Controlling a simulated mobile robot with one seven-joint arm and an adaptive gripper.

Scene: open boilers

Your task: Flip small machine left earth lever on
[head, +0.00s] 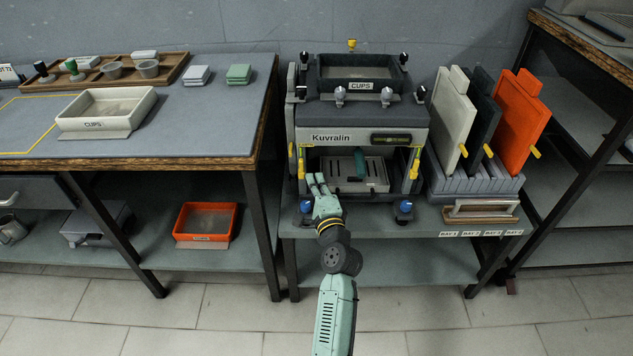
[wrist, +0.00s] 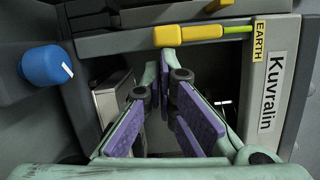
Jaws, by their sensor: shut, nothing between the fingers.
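The small machine (head: 330,122), marked Kuvralin, stands on the grey bench. Its left earth lever (head: 301,162) is a yellow handle at the left front edge. In the wrist view the lever's yellow grip (wrist: 188,35) sits on a yellow-green rod beside the EARTH label (wrist: 258,42). My gripper (head: 316,181) is in front of the machine's lower left opening. In the wrist view my gripper (wrist: 160,62) is shut and empty, with purple pads. Its fingertips are right by the grip; I cannot tell whether they touch it.
A blue knob (head: 305,207) is at the lower left front, and it shows in the wrist view (wrist: 46,66). Another yellow lever (head: 415,162) is on the right side. A rack (head: 478,186) with upright plates stands to the right. The floor in front is clear.

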